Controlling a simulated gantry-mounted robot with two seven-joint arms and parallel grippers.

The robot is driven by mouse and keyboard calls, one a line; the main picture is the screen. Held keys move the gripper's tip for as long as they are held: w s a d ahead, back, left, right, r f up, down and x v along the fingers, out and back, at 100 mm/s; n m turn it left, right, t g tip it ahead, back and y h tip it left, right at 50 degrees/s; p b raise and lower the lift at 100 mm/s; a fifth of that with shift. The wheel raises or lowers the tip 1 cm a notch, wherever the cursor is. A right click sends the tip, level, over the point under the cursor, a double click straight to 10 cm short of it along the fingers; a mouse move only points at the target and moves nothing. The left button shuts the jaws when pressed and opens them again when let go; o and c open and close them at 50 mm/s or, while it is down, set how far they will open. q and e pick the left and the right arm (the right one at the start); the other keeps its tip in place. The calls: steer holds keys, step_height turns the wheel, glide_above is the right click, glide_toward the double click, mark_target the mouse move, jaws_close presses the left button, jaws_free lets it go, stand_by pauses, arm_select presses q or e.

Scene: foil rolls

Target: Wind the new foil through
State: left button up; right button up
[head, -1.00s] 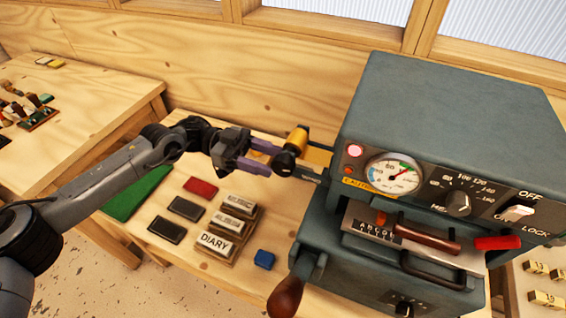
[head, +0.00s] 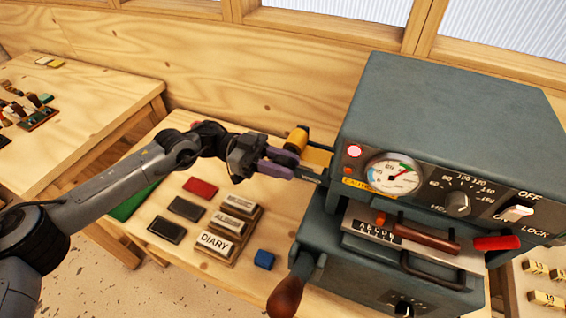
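The grey foil-stamping machine (head: 450,110) stands at the right of the bench. A gold foil roll (head: 297,139) sits at its left side, with a strip of gold foil (head: 318,156) running from it into the machine. My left gripper (head: 288,162) is at the roll's near end, over a dark round part there. Its purple fingers point right, toward the machine. The fingers overlap in this view, so I cannot tell whether they are closed on that part. My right gripper is not in view.
Stamp blocks, one marked DIARY (head: 214,245), lie on the bench with red and dark pads around them. A blue block (head: 264,260) lies near the machine's lever (head: 286,297). The machine's dial (head: 394,173) and switches face front. Another table (head: 80,100) stands at the left.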

arm_select(q)
jaws_close()
steer(key=shift+d+r+t+y+p, duration=0.1)
steer(key=shift+r+t+y+p, duration=0.1)
steer(key=shift+y+p, duration=0.5)
steer(key=shift+r+t+y+p, duration=0.15)
steer(key=shift+t+y+p, duration=0.05)
steer(key=shift+y+p, duration=0.45)
steer(key=t+y+p, duration=0.1)
steer(key=y+p, duration=0.2)
steer(key=p, duration=0.1)
steer(key=shift+f, duration=0.1)
steer(key=shift+f+y+p, duration=0.2)
steer(key=shift+y+p, duration=0.35)
steer(key=shift+p, duration=0.05)
steer(key=o, duration=0.8)
jaws_free()
